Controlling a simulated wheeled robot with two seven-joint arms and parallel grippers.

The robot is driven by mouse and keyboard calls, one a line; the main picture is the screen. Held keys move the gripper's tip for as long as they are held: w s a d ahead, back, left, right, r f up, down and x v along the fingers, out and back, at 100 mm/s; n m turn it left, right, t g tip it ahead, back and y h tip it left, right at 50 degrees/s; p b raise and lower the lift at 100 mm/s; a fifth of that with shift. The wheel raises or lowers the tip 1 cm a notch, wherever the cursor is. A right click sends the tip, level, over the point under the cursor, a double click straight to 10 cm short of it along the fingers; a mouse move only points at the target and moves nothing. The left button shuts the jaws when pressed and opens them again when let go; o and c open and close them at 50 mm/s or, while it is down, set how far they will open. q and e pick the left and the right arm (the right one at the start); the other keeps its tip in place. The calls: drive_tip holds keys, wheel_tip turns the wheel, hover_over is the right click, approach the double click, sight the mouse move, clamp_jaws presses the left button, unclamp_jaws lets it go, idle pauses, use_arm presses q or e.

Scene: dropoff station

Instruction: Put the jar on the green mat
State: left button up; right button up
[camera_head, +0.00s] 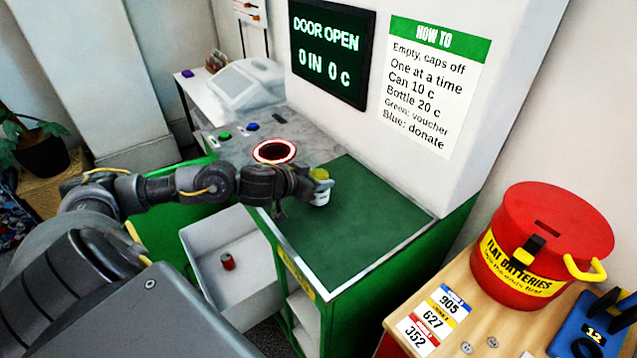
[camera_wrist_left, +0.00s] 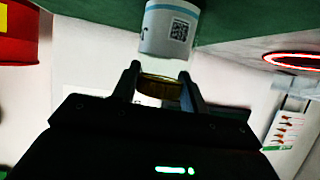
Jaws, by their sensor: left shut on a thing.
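The jar (camera_head: 321,195) has a white label and a yellowish lid. My left gripper (camera_head: 307,184) is shut on it at the lid end, and the jar looks upright. In the left wrist view the gold lid (camera_wrist_left: 160,90) sits between the fingers, and the white label with a printed code (camera_wrist_left: 170,30) shows beyond them. The green mat (camera_head: 365,220) covers the counter top in front of the machine. The jar is over the mat's left part; I cannot tell whether its base touches. My right gripper is out of view.
A red-ringed opening (camera_head: 275,151) lies behind the gripper, with green (camera_head: 225,137) and blue (camera_head: 252,127) buttons. A white bin (camera_head: 205,240) with a red can (camera_head: 228,262) stands below left. A red battery drum (camera_head: 535,235) stands at right. The mat's right side is clear.

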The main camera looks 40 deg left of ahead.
use_arm(q)
drive_tip(key=shift+f, duration=0.1)
drive_tip(key=o, duration=1)
drive_tip(key=shift+o, duration=0.2)
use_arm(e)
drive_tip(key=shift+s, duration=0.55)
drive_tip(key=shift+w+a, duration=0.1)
use_arm(q)
drive_tip(key=shift+s, duration=0.1)
drive_tip(key=b+v, duration=0.1)
drive_tip(key=v, duration=1)
drive_tip(key=shift+s+r+b, duration=0.25)
drive_tip(key=shift+s+b, duration=0.05)
drive_tip(key=shift+s, duration=0.05)
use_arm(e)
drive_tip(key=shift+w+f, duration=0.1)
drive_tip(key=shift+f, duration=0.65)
